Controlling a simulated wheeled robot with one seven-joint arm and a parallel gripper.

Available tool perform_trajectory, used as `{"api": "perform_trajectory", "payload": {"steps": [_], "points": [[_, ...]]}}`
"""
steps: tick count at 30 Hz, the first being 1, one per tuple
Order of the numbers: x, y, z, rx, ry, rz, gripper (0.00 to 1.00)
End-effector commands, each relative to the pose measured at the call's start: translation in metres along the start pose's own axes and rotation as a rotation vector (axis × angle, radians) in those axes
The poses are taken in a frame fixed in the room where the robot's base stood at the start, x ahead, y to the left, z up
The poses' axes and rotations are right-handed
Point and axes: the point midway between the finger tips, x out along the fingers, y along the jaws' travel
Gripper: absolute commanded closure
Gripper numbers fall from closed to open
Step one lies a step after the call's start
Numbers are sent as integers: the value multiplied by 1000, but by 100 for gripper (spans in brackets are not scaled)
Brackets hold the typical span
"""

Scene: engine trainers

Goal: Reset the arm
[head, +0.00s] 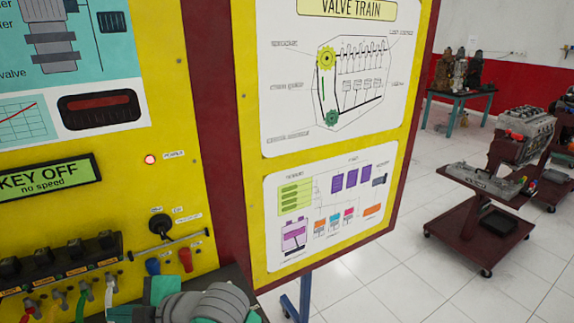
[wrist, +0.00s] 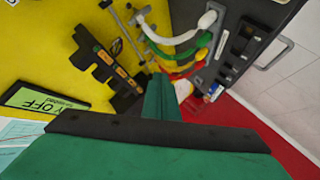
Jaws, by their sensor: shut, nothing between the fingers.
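My gripper (wrist: 160,98) shows in the wrist view as green fingers closed together, with nothing between them. They point toward the lower part of a yellow trainer panel (wrist: 40,60), with its black switch block and coloured cables beyond the tips. In the head view, grey and teal parts of my arm (head: 205,303) show at the bottom edge, in front of the yellow panel (head: 190,110). Whether the fingers touch anything cannot be told.
The panel carries a KEY OFF display (head: 48,177), a lit red lamp (head: 150,159), a key switch (head: 160,224) and plugged cables (head: 84,297). A valve train board (head: 332,90) stands to the right. Engine carts (head: 480,215) stand farther right, with open tiled floor between.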

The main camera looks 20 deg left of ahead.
Motion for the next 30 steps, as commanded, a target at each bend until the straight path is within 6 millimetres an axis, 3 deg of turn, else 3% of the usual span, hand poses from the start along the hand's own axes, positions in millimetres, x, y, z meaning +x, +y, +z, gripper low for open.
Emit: {"api": "perform_trajectory", "payload": {"steps": [8,16,23,30], "points": [[-14,46,-1,258,166,317,100],[-48,70,35,511,266,614,100],[-82,62,86,718,301,855,100],[-117,23,145,908,280,1093,100]]}}
